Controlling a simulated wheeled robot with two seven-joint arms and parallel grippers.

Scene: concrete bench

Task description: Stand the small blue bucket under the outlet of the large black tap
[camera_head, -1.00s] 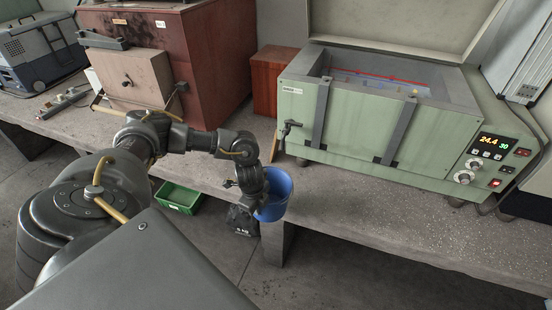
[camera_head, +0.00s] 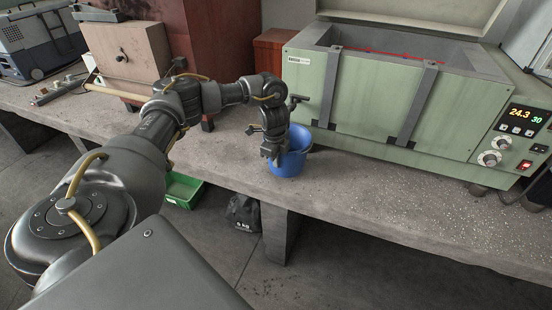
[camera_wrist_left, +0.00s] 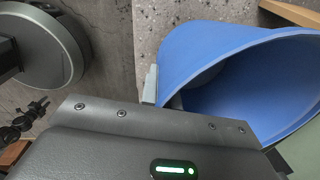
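The small blue bucket (camera_head: 287,163) is upright over the bench near its front edge; I cannot tell whether its base touches the top. My left gripper (camera_head: 273,156) is at the bucket's left side, shut on its wall. In the left wrist view the bucket (camera_wrist_left: 215,65) fills the right side, mouth showing, with a pale finger (camera_wrist_left: 150,86) against its outside. The black tap (camera_head: 297,101) sticks out at the left end of the green bath, above and behind the bucket. Its outlet is not clearly visible. My right gripper is out of view.
The green bath (camera_head: 385,95) stands on the concrete bench (camera_head: 400,195), with open bench along its front. A reddish-brown box (camera_head: 275,50) is behind my left wrist.

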